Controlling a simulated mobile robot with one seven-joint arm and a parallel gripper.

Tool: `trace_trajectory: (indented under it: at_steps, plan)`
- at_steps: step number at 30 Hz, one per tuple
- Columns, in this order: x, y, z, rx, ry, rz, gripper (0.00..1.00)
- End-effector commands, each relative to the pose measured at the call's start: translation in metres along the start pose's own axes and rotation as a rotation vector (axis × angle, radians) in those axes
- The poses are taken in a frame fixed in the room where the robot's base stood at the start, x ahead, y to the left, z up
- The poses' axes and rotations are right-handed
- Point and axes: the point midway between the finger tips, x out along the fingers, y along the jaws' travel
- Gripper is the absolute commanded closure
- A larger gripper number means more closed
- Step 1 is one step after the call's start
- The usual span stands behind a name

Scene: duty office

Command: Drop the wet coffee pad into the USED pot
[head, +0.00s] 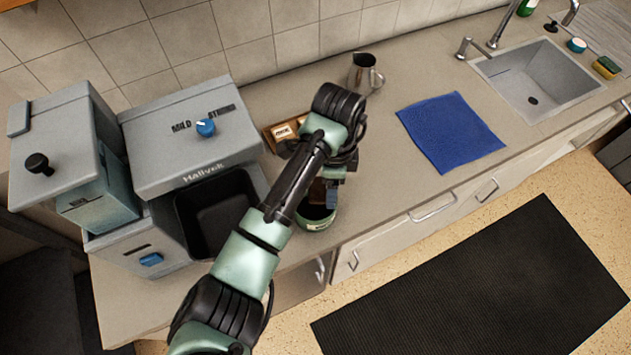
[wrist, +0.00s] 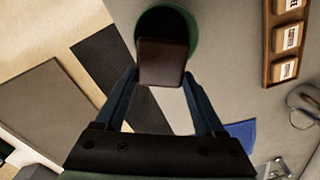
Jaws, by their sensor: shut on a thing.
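The wet coffee pad (wrist: 161,65) is a dark brown, flat piece between the blue fingertips of my gripper (wrist: 161,78) in the wrist view. My gripper is shut on it. The green-rimmed pot (wrist: 194,36) with a dark inside lies just beyond the pad, which covers part of its mouth. In the head view the pot (head: 318,222) stands near the counter's front edge, with my gripper (head: 325,194) over it. A pale label shows on its side, too small to read. The pad seems to be above the pot; the exact gap is unclear.
A grey coffee machine (head: 188,140) with a black tray (head: 212,212) stands left of the pot. A wooden box of labelled compartments (wrist: 270,70) and a metal jug (head: 364,74) are behind it. A blue cloth (head: 450,132) lies to the right, before the sink (head: 535,80).

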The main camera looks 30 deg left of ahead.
Motion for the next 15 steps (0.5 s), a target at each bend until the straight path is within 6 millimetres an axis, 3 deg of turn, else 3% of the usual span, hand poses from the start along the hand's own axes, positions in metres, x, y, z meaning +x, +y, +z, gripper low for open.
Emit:
trace_trajectory:
  at_steps: [2, 3, 6, 8, 15]
  plan:
    - [-0.0009, -0.0001, -0.0001, 0.000, 0.000, 0.000, 0.82]
    - [-0.0009, -0.0001, -0.0001, 0.000, 0.000, 0.000, 0.25]
    - [-0.0009, -0.0001, -0.0002, 0.000, 0.000, 0.000, 0.07]
    - [-0.0008, 0.0000, -0.0002, 0.000, 0.000, 0.000, 0.00]
    - [-0.0015, -0.0001, -0.0004, 0.001, 0.000, 0.000, 0.00]
